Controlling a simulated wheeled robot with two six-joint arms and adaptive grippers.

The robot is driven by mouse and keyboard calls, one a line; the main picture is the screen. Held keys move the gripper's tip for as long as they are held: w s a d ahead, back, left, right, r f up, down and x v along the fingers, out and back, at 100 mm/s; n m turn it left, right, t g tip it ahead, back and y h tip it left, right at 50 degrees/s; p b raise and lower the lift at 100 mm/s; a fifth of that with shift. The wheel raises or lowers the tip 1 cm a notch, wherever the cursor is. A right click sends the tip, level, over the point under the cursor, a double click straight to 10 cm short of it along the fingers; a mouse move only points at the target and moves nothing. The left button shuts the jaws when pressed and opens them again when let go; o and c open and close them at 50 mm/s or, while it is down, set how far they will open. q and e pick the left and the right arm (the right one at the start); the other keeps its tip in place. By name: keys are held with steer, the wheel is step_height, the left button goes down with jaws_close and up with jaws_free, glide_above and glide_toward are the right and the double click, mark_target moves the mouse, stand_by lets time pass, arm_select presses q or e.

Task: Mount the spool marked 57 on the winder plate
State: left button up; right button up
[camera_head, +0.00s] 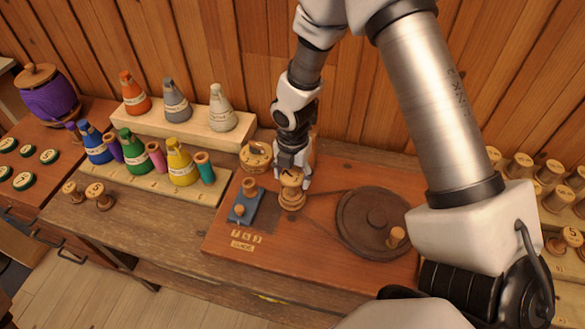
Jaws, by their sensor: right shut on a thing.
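The right gripper (292,164) comes down from above and is shut on a turned wooden spool (291,179), which stands upright. A dark mark shows on the spool's top, but I cannot read it surely as 57. Directly below is a round wooden base (291,201) on the reddish winder board (320,264); I cannot tell whether the spool touches it. Thin belt lines run from there to a dark wheel (360,219) with a wooden knob. The left gripper is not in view.
A blue block (243,210) with wooden pegs stands left of the held spool. A round wooden piece (256,156) sits behind it. Coloured cones (181,167) stand on racks at left. Two loose spools (98,196) lie at front left. More spools (548,173) fill the right.

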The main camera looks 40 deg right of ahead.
steer(key=shift+f, duration=0.65)
steer(key=o, duration=0.9)
steer(key=shift+r, duration=0.1)
step_height(320, 180, up, 11)
steer(key=p, duration=1.1)
steer(key=shift+r, duration=0.1)
steer(key=shift+s+f, duration=0.1)
steer(key=shift+f, duration=0.1)
